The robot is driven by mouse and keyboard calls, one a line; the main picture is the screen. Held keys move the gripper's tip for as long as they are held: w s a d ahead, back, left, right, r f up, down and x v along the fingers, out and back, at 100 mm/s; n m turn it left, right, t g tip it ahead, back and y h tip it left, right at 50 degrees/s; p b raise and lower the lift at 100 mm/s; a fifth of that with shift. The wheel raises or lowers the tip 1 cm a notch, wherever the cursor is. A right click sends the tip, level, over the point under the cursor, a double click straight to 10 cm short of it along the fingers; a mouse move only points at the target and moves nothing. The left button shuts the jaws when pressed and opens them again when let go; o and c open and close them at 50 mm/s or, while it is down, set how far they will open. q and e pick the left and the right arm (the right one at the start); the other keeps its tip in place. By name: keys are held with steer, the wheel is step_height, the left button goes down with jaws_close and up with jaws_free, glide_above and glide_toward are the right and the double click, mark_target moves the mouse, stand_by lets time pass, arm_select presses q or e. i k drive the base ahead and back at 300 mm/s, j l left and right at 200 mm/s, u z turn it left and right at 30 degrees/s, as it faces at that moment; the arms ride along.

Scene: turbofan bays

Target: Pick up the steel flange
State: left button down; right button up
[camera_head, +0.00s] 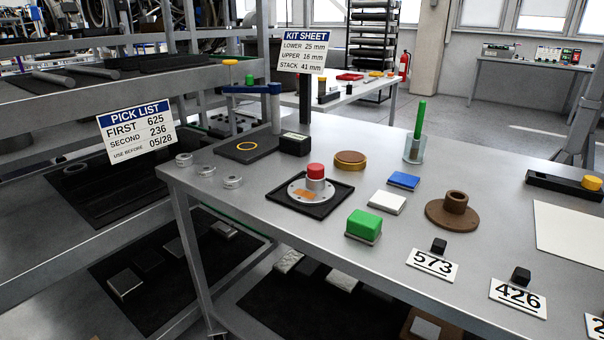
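The steel flange (324,194) is a round silver disc with holes and a raised hub. It lies flat in a black square tray (303,211) near the middle of the bench. A red cap (316,170) sits on top of its hub, and an orange-brown patch (305,194) shows on the disc's front. A similar brown flange (440,217) lies farther right, directly on the bench. Neither of my grippers is in view.
Around the tray on the steel bench (270,240) are a green block (364,223), a white block (387,203), a blue block (403,180) and a brown round disc (350,160). Small steel rings (232,182) lie left. Number cards (433,264) lie at front right. A green rod (420,118) stands behind.

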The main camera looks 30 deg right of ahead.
mark_target(308, 191)
steer(key=i+j, duration=0.15)
steer(key=i+j+z, duration=0.8)
steer(key=i+j, duration=0.1)
steer(key=i, duration=0.05)
